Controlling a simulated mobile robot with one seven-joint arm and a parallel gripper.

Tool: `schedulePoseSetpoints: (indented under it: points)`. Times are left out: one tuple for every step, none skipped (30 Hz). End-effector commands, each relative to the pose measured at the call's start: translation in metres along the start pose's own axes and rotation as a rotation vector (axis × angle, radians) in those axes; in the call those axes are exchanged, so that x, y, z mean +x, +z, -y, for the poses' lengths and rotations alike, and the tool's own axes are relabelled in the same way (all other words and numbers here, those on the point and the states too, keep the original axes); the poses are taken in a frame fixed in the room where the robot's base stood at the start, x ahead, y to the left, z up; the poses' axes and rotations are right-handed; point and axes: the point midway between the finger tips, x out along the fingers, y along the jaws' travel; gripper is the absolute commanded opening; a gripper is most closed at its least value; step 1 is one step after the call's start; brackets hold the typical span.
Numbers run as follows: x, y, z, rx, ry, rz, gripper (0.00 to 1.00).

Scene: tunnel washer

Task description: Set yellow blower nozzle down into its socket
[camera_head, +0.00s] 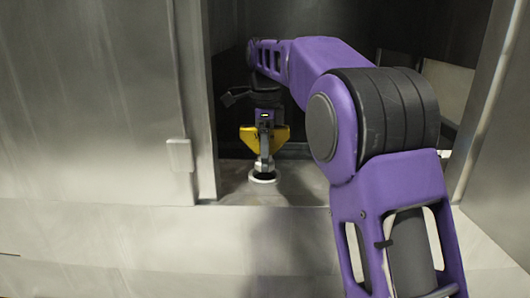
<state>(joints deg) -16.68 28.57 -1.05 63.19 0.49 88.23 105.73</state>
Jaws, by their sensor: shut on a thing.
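My gripper (265,136) points down inside the recess, left of the picture's middle. It is shut on the yellow blower nozzle (249,136), whose yellow shows on both sides of the gripper. A grey metal piece (264,164) reaches down below the yellow. Under it is a pale round ring (263,178) with a dark centre or shadow, at the recess floor; it looks like the socket. I cannot tell whether the grey piece touches the ring or hangs just above it. The gripper hides the nozzle's middle.
A metal wall panel (90,100) stands left of the opening, with a small pale box (180,155) near its edge. Another metal wall (500,150) closes the right side. The recess floor (305,182) around the ring looks clear. My arm hides much of the right part.

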Motion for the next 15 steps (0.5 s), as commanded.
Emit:
schedulePoseSetpoints:
  points:
    - [-0.0025,0.0001,0.0000,0.000,-0.001,0.000,0.00]
    - [-0.0026,0.0002,0.0000,0.000,-0.001,0.000,0.00]
    - [-0.0025,0.0002,-0.0001,0.000,0.000,0.000,0.00]
    - [-0.0022,0.0002,-0.0002,0.000,0.000,0.000,0.00]
    - [-0.0017,0.0003,-0.0003,0.000,0.000,0.000,0.00]
    - [-0.0009,0.0003,-0.0003,0.000,0.000,0.000,0.00]
    - [-0.0003,0.0003,-0.0002,0.000,0.000,0.000,0.00]
    - [0.0000,0.0003,-0.0001,0.000,0.000,0.001,0.00]
    - [0.0001,0.0003,-0.0001,0.000,0.000,0.001,0.00]
    - [0.0001,0.0003,-0.0001,0.000,0.000,0.001,0.00]
    - [0.0000,0.0003,-0.0001,0.000,0.000,0.001,0.00]
    - [0.0002,0.0003,0.0000,0.000,0.000,0.001,0.00]
    - [0.0004,0.0003,0.0000,0.000,0.000,0.001,0.00]
    - [0.0010,0.0003,0.0000,0.000,0.000,0.001,0.00]
    - [0.0020,0.0003,0.0000,0.000,0.000,0.000,0.00]
